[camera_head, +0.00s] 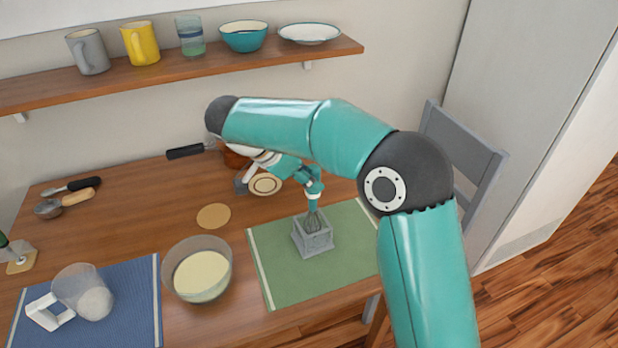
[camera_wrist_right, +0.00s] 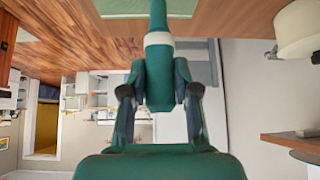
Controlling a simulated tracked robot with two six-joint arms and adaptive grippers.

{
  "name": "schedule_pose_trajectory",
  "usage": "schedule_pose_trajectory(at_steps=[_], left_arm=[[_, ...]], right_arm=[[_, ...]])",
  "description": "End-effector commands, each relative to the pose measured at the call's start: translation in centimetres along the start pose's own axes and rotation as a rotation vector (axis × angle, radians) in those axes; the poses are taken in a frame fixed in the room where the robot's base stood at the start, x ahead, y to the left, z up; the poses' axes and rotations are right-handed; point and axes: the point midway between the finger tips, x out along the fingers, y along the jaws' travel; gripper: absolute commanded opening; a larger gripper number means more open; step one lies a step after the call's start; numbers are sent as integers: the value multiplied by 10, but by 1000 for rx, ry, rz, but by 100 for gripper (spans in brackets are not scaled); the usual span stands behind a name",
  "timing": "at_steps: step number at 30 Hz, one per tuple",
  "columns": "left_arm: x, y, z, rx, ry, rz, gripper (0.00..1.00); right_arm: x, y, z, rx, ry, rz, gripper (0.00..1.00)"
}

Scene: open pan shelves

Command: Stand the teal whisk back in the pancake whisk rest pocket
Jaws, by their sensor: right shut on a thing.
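The teal whisk (camera_head: 313,203) stands about upright, handle up, with its wire end inside or just over the opening of the grey square whisk rest (camera_head: 314,243). I cannot tell whether the wires touch the bottom of the pocket. The rest sits on a green mat (camera_head: 285,285). My right gripper (camera_head: 312,183) is above the rest, shut on the whisk's upper handle. The right wrist view shows the teal handle (camera_wrist_right: 158,75) between the two fingers of this gripper (camera_wrist_right: 160,92). My left gripper is not in view.
A glass bowl of batter (camera_head: 200,277) stands left of the green mat. A blue mat (camera_head: 135,312) with a clear jug (camera_head: 82,290) lies further left. A round cork-coloured mat (camera_head: 213,216) and a small plate (camera_head: 265,184) lie behind. A shelf (camera_head: 180,75) with cups and bowls hangs above.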

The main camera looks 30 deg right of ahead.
Motion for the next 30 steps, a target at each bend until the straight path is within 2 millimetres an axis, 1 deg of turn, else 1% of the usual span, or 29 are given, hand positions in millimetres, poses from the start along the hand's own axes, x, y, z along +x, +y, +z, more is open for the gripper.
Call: schedule_pose_trajectory(at_steps=[18, 26, 27, 29, 30], left_arm=[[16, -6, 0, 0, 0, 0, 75], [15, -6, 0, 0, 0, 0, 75], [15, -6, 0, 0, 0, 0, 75], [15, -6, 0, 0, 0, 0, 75], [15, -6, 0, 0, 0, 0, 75]], right_arm=[[13, 0, 10, 0, 0, 0, 0], [13, 0, 10, 0, 0, 0, 0], [13, 0, 10, 0, 0, 0, 32], [13, 0, 10, 0, 0, 0, 42], [13, 0, 10, 0, 0, 0, 48]])
